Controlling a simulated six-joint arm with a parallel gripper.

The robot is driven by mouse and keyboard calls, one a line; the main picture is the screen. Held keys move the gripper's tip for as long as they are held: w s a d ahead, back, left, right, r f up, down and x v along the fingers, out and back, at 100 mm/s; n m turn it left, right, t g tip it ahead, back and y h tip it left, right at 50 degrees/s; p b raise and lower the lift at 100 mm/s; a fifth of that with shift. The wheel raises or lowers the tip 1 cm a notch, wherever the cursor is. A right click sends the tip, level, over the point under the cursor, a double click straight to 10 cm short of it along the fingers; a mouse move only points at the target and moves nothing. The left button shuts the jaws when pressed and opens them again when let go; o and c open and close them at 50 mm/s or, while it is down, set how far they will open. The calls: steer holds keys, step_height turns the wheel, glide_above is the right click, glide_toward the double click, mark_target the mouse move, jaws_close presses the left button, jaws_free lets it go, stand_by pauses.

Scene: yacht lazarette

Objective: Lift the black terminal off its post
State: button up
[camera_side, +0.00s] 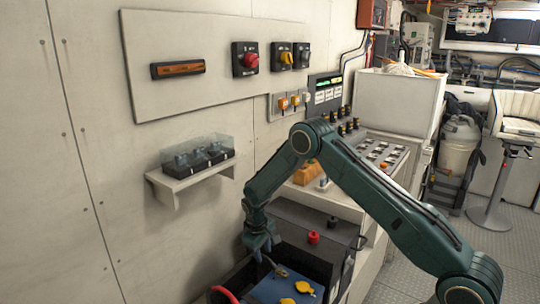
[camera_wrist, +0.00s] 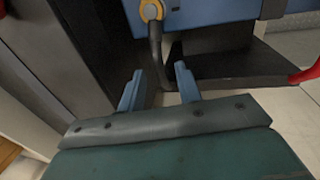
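A blue battery (camera_side: 270,291) stands in a dark box at the bottom of the side view, with yellow caps on top. Its blue side (camera_wrist: 215,18) shows at the top of the wrist view. A yellow ring-like piece (camera_wrist: 152,11) sits at its edge, and a black cable (camera_wrist: 156,50) runs from there toward my fingers. I take this as the black terminal's lead; the post itself is not clear. My gripper (camera_side: 262,248) is above the battery's back left in the side view. In the wrist view my gripper (camera_wrist: 159,88) has its two fingers apart, the cable showing between or just beyond them.
A red cable (camera_side: 224,293) lies at the box's left, and also at right in the wrist view (camera_wrist: 306,72). A dark cabinet with a red knob (camera_side: 313,237) stands behind the battery. A wall shelf (camera_side: 190,180) holds a clear-covered block.

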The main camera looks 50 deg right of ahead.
steer(key=shift+d+f, duration=0.1)
steer(key=shift+f, duration=0.3)
jaws_close()
